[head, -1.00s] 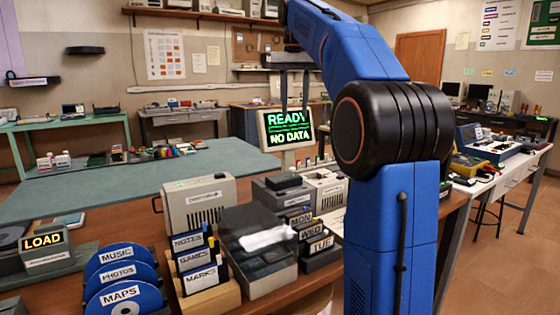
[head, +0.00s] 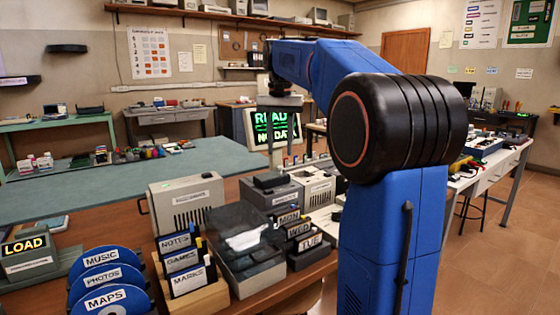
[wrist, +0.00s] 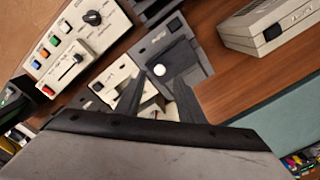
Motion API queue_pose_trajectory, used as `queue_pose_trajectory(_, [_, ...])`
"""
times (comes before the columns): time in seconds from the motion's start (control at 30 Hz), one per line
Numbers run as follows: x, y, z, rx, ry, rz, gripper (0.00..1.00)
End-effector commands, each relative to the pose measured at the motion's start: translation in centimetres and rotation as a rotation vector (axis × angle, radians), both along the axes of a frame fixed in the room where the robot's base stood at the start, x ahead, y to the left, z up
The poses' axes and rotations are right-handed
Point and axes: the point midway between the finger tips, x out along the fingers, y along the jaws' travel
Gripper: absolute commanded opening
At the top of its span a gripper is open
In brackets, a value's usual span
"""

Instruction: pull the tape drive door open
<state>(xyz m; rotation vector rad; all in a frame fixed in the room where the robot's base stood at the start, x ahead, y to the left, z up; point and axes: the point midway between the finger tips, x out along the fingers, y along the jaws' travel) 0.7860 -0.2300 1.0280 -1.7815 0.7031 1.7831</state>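A grey unit (head: 272,192) with a dark block (head: 271,181) on its top stands mid-bench in the head view and may be the tape drive. Its label is too small to read, and I cannot make out a door for certain. In the wrist view a grey unit (wrist: 192,62) with a dark part and a round white knob (wrist: 159,70) shows beyond the fingers. My gripper (head: 281,148) hangs above and behind the grey unit, in front of the green-lettered screen. Its two fingers are apart with nothing between them. They also show in the wrist view (wrist: 157,90), pointing at the units.
A smoky-lidded box (head: 240,245), a wooden disk rack (head: 205,300), a rack of day-labelled tapes (head: 308,258) and a cream box (head: 183,205) crowd the bench. A cream control panel (wrist: 85,45) with a knob stands left in the wrist view. Bare wood lies right.

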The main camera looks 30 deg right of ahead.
Motion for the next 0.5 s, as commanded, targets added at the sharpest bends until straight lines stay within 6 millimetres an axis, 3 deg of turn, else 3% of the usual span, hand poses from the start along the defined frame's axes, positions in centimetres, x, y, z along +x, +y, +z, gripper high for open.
queue_pose_trajectory(0.2, [-0.1, 0.0, -3.2, 0.001, 0.001, 0.000, 0.35])
queue_pose_trajectory(0.5, [0.0, 0.0, -4.9, 0.000, -0.001, 0.000, 0.35])
